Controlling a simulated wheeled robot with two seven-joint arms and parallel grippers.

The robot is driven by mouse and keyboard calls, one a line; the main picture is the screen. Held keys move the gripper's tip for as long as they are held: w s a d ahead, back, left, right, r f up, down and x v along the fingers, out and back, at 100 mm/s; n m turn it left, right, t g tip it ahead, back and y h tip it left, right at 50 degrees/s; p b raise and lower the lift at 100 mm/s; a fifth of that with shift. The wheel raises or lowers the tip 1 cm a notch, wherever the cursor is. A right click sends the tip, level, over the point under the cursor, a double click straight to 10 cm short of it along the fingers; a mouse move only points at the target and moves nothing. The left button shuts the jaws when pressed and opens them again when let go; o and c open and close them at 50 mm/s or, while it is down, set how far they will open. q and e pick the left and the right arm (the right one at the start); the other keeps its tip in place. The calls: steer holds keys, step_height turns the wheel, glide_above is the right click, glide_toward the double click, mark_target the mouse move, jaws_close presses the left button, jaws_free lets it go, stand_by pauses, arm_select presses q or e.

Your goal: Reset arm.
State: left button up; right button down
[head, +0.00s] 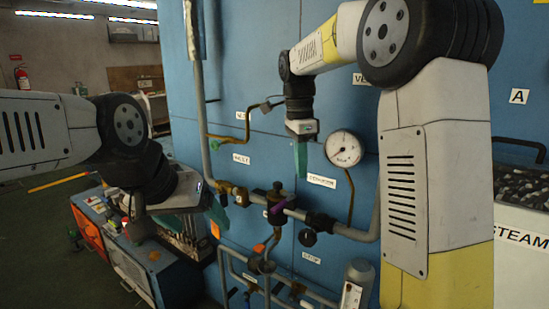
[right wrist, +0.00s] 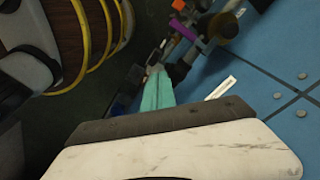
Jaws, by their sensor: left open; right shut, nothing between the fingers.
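My left gripper (head: 217,207) is at the left centre of the head view, in front of the blue panel and left of the pipe valve. Its teal fingers are open, with nothing seen between them. My right gripper (head: 300,160) hangs fingers down in front of the panel, left of the round gauge and above the valve. Its teal fingers are shut and empty. They also show in the right wrist view (right wrist: 158,90), closed together. Both grippers are apart from the valve as far as I can tell.
The blue panel (head: 255,60) carries a round gauge (head: 343,148), grey pipes and a valve with a purple handle (head: 278,207). A tool cabinet (head: 130,268) stands at lower left. A bin marked STEAM (head: 521,250) is at right.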

steer(key=s+d+f+n+t+y, duration=0.1)
steer(key=s+d+n+t, duration=0.2)
steer(key=s+n, duration=0.5)
steer(key=s+d+n+t+y, duration=0.2)
steer(key=s+n, duration=0.6)
steer(key=s, duration=0.5)
steer(key=shift+s+d+f+t, duration=0.2)
steer(key=shift+d+f+t, duration=0.35)
steer(key=shift+d, duration=0.75)
steer(key=shift+r, duration=0.15)
